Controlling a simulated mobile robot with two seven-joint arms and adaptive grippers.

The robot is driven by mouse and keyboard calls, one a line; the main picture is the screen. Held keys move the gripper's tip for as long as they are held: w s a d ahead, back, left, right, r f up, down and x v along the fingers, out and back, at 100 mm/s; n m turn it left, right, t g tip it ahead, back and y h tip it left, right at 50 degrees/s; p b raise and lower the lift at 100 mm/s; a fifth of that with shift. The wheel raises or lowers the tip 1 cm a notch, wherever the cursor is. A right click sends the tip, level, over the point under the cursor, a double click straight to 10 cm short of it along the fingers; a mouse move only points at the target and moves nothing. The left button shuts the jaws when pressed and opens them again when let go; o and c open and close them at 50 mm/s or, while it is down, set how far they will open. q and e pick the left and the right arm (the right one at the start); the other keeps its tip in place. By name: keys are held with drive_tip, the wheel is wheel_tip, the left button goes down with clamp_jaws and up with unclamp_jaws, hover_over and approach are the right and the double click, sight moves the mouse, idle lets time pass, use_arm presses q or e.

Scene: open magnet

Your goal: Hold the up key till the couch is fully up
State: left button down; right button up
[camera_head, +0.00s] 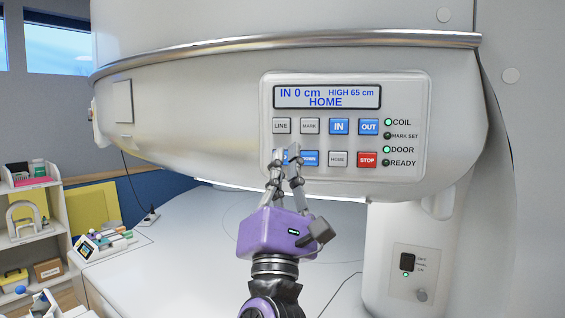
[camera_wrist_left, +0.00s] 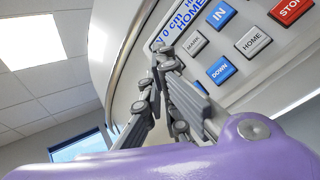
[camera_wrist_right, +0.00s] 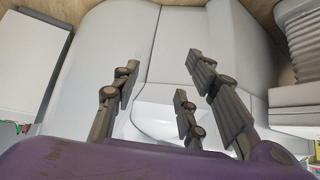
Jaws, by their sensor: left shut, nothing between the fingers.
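The control panel (camera_head: 420,100) is on the front of the magnet housing. Its display (camera_head: 327,97) reads IN 0 cm, HIGH 65 cm, HOME. The up key (camera_head: 285,156), blue, is left of the DOWN key (camera_head: 310,159) and mostly hidden behind my left gripper's fingers. My left gripper (camera_head: 286,153) is shut and empty, its tips at the up key; I cannot tell whether they press it. In the left wrist view the fingertips (camera_wrist_left: 160,52) are close to the panel, left of the MARK key (camera_wrist_left: 195,43), and hide the up key. My right gripper (camera_wrist_right: 160,72) is open and empty.
Other keys are close by: the STOP key (camera_head: 367,159) and the HOME key (camera_head: 338,159). A broad white surface (camera_head: 215,240) lies below the housing; I cannot tell whether it is the couch. A shelf (camera_head: 28,230) with small items stands at the left.

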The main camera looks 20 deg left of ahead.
sight(286, 158)
use_arm(q)
drive_tip(key=shift+w+a+b, duration=0.2)
drive_tip(key=shift+w, duration=1.15)
drive_tip(key=shift+w+a+b, duration=0.15)
drive_tip(key=shift+w+b, duration=0.05)
drive_tip(key=shift+w, duration=1.15)
drive_tip(key=shift+w, duration=0.2)
drive_tip(key=shift+w, duration=0.25)
